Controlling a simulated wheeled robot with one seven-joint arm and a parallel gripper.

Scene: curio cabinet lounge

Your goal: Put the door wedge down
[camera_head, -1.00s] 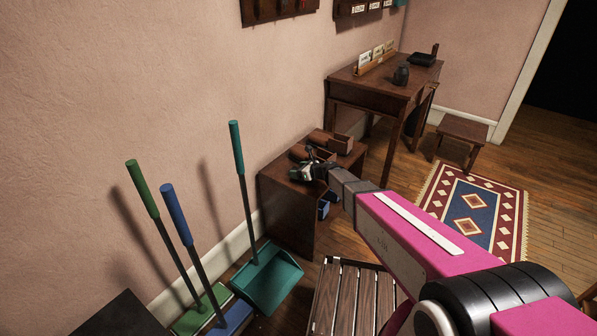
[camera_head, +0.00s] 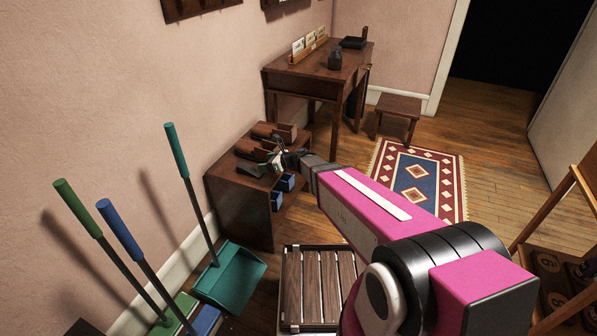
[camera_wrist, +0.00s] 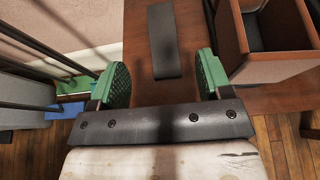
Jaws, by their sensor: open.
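The door wedge (camera_wrist: 164,42) is a dark grey, long flat piece. In the wrist view it lies on the brown wooden top of a low cabinet (camera_wrist: 150,96), just beyond and between my fingertips, apart from both pads. In the head view the wedge (camera_head: 250,169) shows as a small dark shape on the cabinet (camera_head: 236,205), near its front left. My gripper (camera_wrist: 164,78) has green pads spread wide with nothing between them. In the head view my gripper (camera_head: 274,161) is over the cabinet top.
Brown boxes (camera_head: 262,143) stand at the back of the cabinet top; one open box (camera_wrist: 262,62) is close right of my gripper. Blue bins (camera_head: 287,182) sit below. Brooms and a teal dustpan (camera_head: 230,277) stand left. A slatted stool (camera_head: 312,290) is in front.

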